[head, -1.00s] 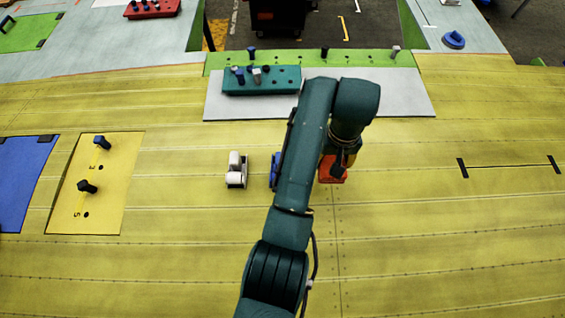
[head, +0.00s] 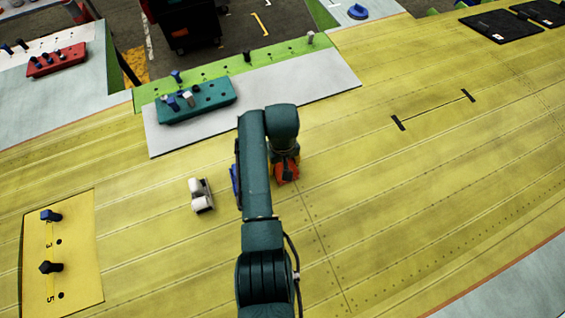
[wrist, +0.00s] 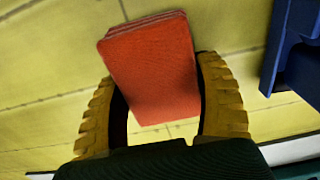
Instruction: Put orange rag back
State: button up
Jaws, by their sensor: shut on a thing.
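The orange rag (head: 287,172) is a folded red-orange cloth pad, partly hidden by my gripper (head: 285,158) in the head view. In the wrist view the rag (wrist: 152,68) lies between the two yellow-brown ribbed fingers of my gripper (wrist: 163,105). The gripper is shut on the rag. The yellow wing surface shows beneath; I cannot tell how high the rag is above it.
A blue object (head: 234,182) is mostly hidden beside my arm; it also shows at the wrist view's right edge (wrist: 298,55). A white device (head: 201,195) stands farther left. A teal block (head: 205,100) lies on a grey sheet behind. Two black marks joined by a line (head: 433,110) lie right, with clear surface around.

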jog(key=shift+f, duration=0.15)
jog(key=o, duration=1.2)
jog(key=shift+c, duration=0.2)
